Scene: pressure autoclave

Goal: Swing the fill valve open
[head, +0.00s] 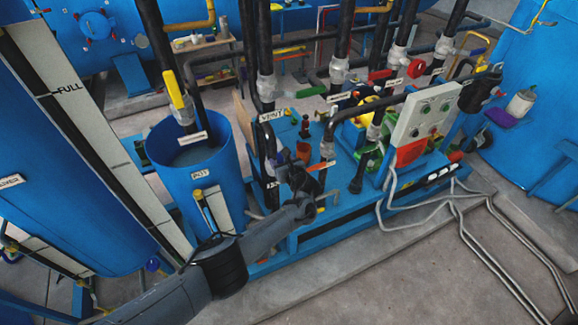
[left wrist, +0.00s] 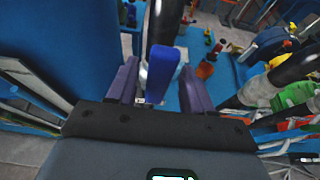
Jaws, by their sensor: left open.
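A blue valve handle (left wrist: 164,76) on a dark vertical pipe (left wrist: 163,22) stands between my left gripper's two purple fingers in the left wrist view. A gap shows on each side of it, and I cannot tell if either finger touches it. My left gripper (head: 298,180) is open at the pipes on the left end of the blue skid in the head view. The gripper hides the handle there. A small label on the pipe beside it is too small to read, so I cannot confirm that this is the fill valve. My right gripper is not in view.
A blue open barrel (head: 179,165) stands left of the gripper. A pipe labelled VENT (head: 272,115) rises close behind it. A grey control panel (head: 424,117) and more pipes stand right on the blue skid (head: 345,215).

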